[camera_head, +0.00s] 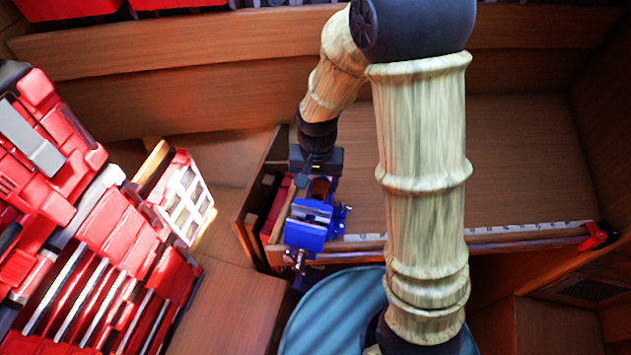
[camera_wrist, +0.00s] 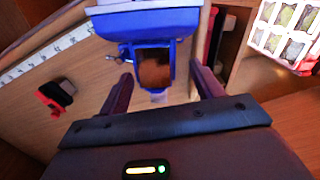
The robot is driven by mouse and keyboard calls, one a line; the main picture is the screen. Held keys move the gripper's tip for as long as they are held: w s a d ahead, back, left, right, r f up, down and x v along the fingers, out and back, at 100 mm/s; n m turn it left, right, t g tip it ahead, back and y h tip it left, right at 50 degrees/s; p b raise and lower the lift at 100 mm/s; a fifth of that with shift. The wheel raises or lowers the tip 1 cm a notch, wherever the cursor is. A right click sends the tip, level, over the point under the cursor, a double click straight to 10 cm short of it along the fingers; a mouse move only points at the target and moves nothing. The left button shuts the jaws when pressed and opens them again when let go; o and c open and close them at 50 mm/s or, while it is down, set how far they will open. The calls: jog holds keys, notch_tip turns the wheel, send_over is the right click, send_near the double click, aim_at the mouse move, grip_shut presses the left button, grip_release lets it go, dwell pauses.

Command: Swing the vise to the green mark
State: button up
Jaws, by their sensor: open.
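The blue vise (camera_head: 306,228) is at the left end of the wooden bench's front edge, its screw and handle facing the front. In the wrist view the vise (camera_wrist: 150,24) is at the top, and its blue rear frame around a brown part reaches between my fingers. My gripper (camera_wrist: 162,72) is open, with one finger on each side of this frame; whether either touches it I cannot tell. In the head view my gripper's dark body (camera_head: 318,158) is just behind the vise, its fingers mostly hidden. I make out no green mark in either view.
A ruler strip (camera_head: 520,227) runs along the bench's front edge to a red clamp (camera_head: 597,236). The bench top (camera_head: 530,160) is mostly bare. Red tool cases (camera_head: 80,235) and a compartment box (camera_head: 184,200) stand left. A teal round surface (camera_head: 330,315) lies below.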

jog(key=shift+w+f, duration=0.1)
jog(key=shift+f, duration=0.5)
jog(key=shift+d+f, duration=0.1)
jog(key=shift+d, duration=0.05)
